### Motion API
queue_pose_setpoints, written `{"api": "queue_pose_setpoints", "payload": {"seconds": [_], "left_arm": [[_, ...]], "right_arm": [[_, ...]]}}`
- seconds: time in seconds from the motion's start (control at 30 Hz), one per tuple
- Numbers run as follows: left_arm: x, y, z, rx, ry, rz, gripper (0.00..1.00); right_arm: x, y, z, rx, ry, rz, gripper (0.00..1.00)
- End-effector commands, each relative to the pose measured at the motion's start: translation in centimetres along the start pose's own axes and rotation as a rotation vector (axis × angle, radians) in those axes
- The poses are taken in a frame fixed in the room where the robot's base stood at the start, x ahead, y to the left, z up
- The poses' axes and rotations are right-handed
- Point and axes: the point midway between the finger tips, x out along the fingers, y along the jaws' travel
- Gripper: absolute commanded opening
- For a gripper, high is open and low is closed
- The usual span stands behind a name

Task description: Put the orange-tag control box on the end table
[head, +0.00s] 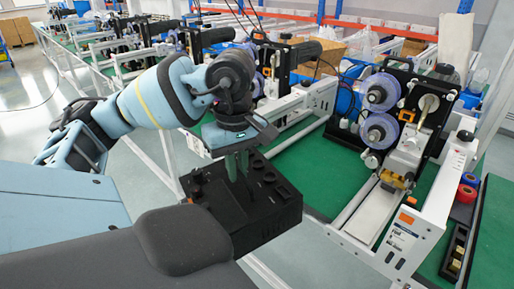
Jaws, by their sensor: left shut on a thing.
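A black control box (268,218) with knobs on its top is in the middle of the head view. A small marking shows on its front side, too small to read; I cannot make out an orange tag on it. My left gripper (240,172) reaches down onto the box from above and is shut on it, with the fingers at its top. The box is in front of the near edge of a green-topped table (325,170); I cannot tell whether anything supports it. I cannot single out the end table. My right gripper is not in view.
A coder machine (408,130) with blue-rimmed reels stands on the green table at right, on a white frame (390,240). Red and blue rolls (468,187) lie at far right. More machine rows stand behind. Open floor (30,110) is at left.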

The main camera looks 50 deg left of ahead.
Motion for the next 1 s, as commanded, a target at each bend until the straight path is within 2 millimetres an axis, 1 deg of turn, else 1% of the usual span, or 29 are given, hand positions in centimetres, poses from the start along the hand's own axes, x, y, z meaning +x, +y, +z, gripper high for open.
{"api": "queue_pose_setpoints", "payload": {"seconds": [0.17,0.37,0.7,0.8,1.0], "left_arm": [[1.2,0.7,1.9,0.152,-0.002,0.006,0.00],[3.2,1.7,4.5,0.369,-0.003,0.006,0.00],[7.8,3.9,10.5,0.883,-0.001,0.007,0.00],[8.9,4.5,11.9,1.007,0.000,0.007,0.00],[10.6,5.3,14.1,1.202,0.002,0.007,0.00]], "right_arm": [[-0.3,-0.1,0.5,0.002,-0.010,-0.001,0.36],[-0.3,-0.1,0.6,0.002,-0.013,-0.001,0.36],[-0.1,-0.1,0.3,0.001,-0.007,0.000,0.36],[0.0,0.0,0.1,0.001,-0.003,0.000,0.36],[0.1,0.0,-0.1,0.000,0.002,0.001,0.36]]}}
